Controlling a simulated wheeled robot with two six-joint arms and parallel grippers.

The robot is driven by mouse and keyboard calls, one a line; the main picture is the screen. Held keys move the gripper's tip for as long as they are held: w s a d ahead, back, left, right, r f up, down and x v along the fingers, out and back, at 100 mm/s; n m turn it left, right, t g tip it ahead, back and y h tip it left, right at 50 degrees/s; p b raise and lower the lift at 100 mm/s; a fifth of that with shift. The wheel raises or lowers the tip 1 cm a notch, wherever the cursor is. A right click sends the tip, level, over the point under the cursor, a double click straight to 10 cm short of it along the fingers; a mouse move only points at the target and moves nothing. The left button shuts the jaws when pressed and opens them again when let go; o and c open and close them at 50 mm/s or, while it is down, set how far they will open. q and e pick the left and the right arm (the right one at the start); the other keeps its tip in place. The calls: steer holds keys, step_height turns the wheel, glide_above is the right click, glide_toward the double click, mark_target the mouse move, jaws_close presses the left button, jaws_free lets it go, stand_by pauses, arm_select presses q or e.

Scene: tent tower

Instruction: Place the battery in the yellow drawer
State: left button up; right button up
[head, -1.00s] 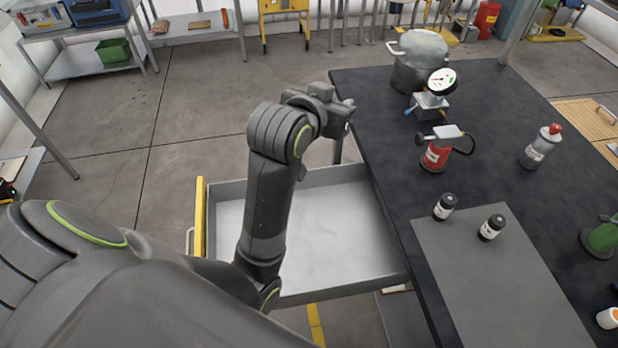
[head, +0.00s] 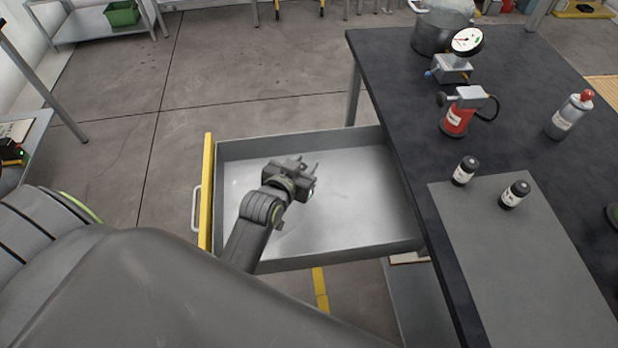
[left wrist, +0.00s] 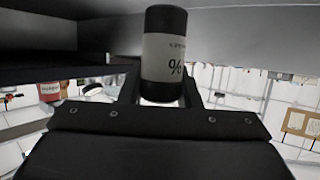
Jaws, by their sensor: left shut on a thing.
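The yellow drawer (head: 360,215) is pulled out at the left side of the dark table; its yellow front (head: 208,195) faces left and its grey tray looks empty. My left gripper (head: 311,178) is over the tray, near its middle in the head view. In the left wrist view it is shut on the battery (left wrist: 164,58), a dark cylinder with a white label bearing a percent sign. The battery is hard to make out in the head view. Its height above the drawer floor cannot be told. My right gripper is not in view.
A red canister (head: 459,118), a gauge (head: 466,42), a pot (head: 440,32) and a spray bottle (head: 569,115) stand behind. The table edge borders the drawer's right side.

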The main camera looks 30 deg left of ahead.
arm_select(q)
steer(key=shift+f, duration=2.05)
steer(key=shift+f, duration=0.2)
steer(key=o, duration=1)
steer(key=shift+r, duration=0.25)
steer(key=v, duration=0.6)
steer(key=shift+s+b, duration=0.25)
steer(key=shift+b, duration=0.1)
steer(key=shift+s+r, duration=0.25)
steer(key=shift+s, duration=0.2)
